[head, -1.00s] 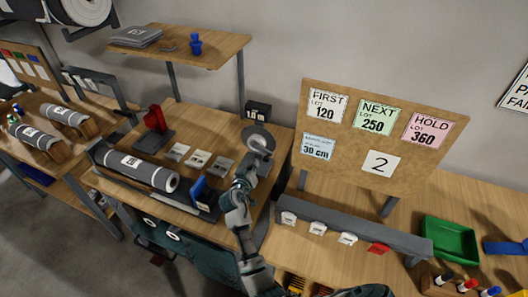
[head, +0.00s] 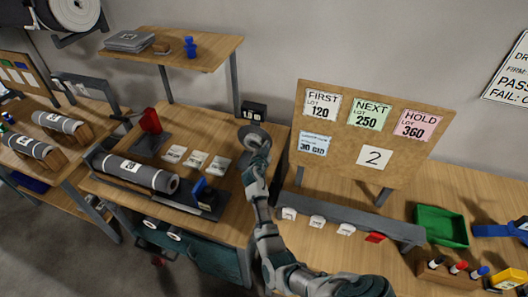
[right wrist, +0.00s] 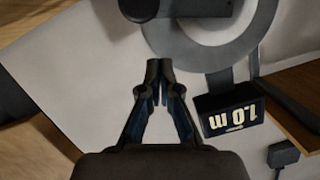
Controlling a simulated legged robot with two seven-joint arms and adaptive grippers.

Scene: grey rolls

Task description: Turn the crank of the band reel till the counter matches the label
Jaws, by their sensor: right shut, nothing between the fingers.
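The band reel (head: 250,132) is a grey disc at the back right of the middle table. It also shows in the right wrist view (right wrist: 216,52). Its black counter box (head: 254,110) stands behind it; in the right wrist view the counter (right wrist: 232,116) reads 1.0 m, upside down. A dark knob-like part (right wrist: 160,8), perhaps the crank handle, is cut off by the top edge. My right gripper (right wrist: 159,68) is shut and empty, apart from that part in the picture. In the head view the right gripper (head: 257,152) covers part of the disc. My left gripper is out of view.
A board (head: 340,170) with lot cards and a small blue card (head: 314,144) stands right of the reel. A grey roll (head: 135,172), a red stand (head: 150,121) and several tags lie left of it. A green tray (head: 441,226) is at the right.

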